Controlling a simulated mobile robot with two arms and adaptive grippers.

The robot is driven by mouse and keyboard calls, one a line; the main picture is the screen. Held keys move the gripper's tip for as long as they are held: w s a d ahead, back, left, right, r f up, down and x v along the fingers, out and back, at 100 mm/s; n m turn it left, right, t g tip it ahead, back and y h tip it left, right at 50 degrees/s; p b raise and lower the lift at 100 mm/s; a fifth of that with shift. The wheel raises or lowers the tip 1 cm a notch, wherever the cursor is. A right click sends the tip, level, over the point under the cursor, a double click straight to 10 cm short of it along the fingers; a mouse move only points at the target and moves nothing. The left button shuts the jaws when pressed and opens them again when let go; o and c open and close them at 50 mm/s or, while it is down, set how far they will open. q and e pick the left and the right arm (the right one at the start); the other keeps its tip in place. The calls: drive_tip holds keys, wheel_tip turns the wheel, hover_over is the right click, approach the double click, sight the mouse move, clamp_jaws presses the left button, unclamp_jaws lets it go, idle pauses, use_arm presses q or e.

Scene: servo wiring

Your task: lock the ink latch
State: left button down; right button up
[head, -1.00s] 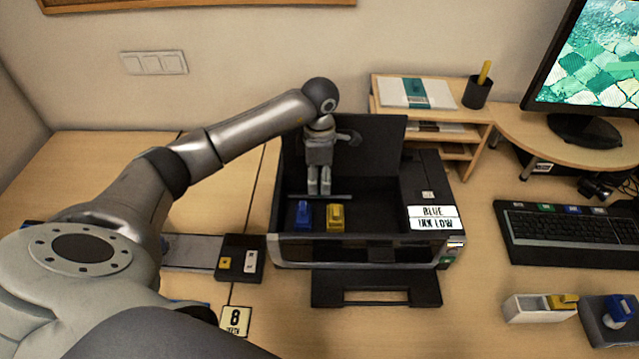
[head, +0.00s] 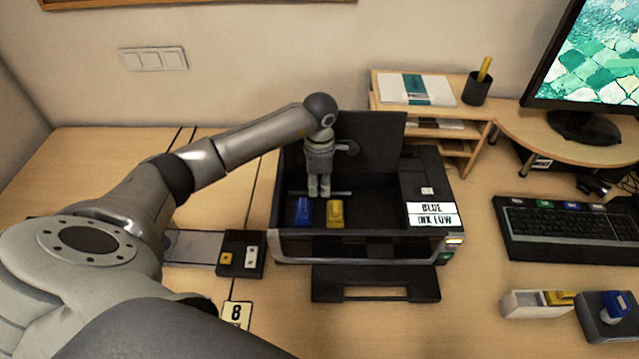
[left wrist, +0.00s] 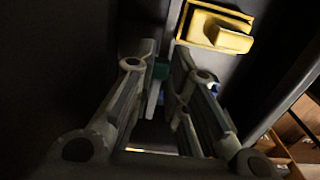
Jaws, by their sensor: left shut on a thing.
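The black printer (head: 345,249) stands open with its lid raised. A blue cartridge (head: 303,211) and a yellow cartridge (head: 335,213) sit side by side inside. The yellow one also shows in the left wrist view (left wrist: 215,27). A thin grey bar (head: 340,193), apparently the ink latch, lies just behind them. My left gripper (head: 319,194) points down into the printer with its fingertips at this bar and is shut on it. In the left wrist view the gripper (left wrist: 160,85) hides most of what is between its fingers. My right gripper is not in view.
The printer's label (head: 432,215) reads "BLUE INK LOW". A front tray (head: 375,284) sticks out. A small black box (head: 240,254) stands to the left. A white holder (head: 537,304) and a dark holder (head: 607,318) are at the right, below the keyboard (head: 570,232).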

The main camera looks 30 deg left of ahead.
use_arm(q)
drive_tip(key=shift+s+d, duration=0.65)
drive_tip(key=shift+s, duration=0.3)
drive_tip(key=c, duration=1.4)
unclamp_jaws()
drive_tip(key=shift+s+d, duration=0.1)
drive_tip(key=shift+s, duration=0.05)
drive_tip(key=shift+c, duration=0.2)
drive_tip(key=shift+r, duration=0.25)
wheel_tip(320, 180, up, 12)
drive_tip(key=shift+f, duration=0.2)
